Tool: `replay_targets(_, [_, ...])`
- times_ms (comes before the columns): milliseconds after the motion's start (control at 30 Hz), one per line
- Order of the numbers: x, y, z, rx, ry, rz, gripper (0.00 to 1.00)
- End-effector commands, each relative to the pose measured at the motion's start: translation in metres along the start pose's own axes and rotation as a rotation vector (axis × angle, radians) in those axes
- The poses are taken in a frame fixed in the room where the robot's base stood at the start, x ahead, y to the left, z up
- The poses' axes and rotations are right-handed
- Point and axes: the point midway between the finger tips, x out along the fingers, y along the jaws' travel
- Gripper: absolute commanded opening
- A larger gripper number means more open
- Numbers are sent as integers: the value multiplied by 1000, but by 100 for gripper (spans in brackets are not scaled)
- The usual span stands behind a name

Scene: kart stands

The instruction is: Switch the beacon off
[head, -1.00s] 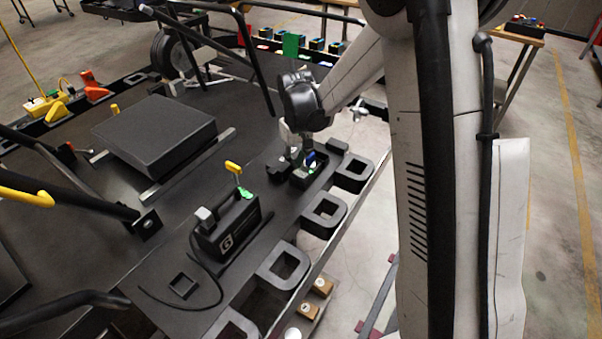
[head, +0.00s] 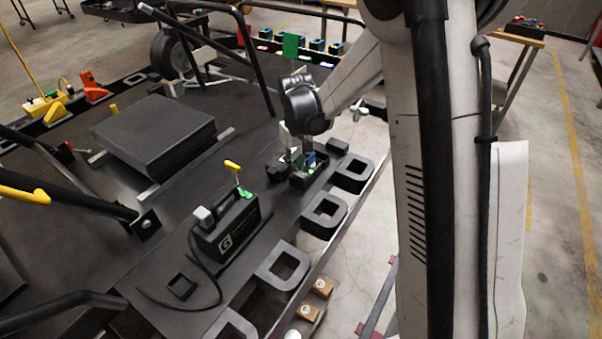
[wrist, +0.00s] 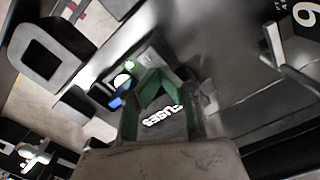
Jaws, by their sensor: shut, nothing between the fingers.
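My gripper (head: 296,158) points down over a small black tray (head: 316,176) near the right edge of the dark platform. The fingers are shut with nothing between them. A blue part (head: 310,158) stands at the tray, right beside the fingertips. In the wrist view the blue part (wrist: 116,101) shows beside a white round spot, with a small bright green spot (wrist: 131,65) close by. White lettering reading FUSES (wrist: 162,115) lies near the fingers. I cannot tell which of these is the beacon or its switch, or whether the fingers touch anything.
A flat black block (head: 154,135) lies farther left. Black tubes cross the left side. Black loops (head: 283,270) line the platform's right edge.

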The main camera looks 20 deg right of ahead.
Motion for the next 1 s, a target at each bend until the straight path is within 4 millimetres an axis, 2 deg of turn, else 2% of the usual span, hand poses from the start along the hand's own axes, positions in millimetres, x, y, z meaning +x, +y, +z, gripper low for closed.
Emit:
replay_targets(700, [10, 0, 0, 0, 0, 0, 0])
replay_targets(1000, [-1, 0, 0, 0, 0, 0, 0])
